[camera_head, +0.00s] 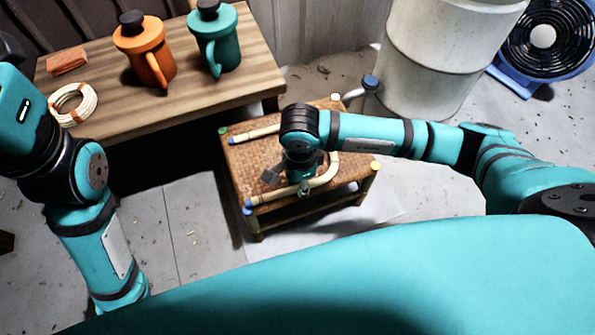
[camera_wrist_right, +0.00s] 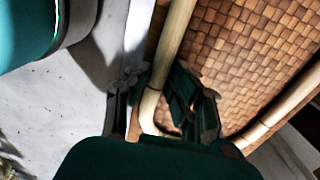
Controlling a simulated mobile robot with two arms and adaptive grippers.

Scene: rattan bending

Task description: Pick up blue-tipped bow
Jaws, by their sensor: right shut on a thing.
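The blue-tipped bow (camera_head: 275,195) is a pale, U-shaped rattan rod over the woven seat of a small stool (camera_head: 262,160). Its bend is on the right and its blue-tipped ends point left in the head view. My right gripper (camera_head: 304,187) comes down over the bow's near arm. In the right wrist view, the pale rod (camera_wrist_right: 168,55) runs between the two dark fingers of my right gripper (camera_wrist_right: 160,90), which is shut on it. My arm hides part of the bow's far side. My left arm is at the left, with its gripper out of view.
A wooden table (camera_head: 200,90) at the back left holds an orange jug (camera_head: 146,50), a green jug (camera_head: 215,40), a rattan coil (camera_head: 72,104) and a reddish block (camera_head: 67,61). A white drum (camera_head: 435,65) and a blue fan (camera_head: 543,38) stand at the back right.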

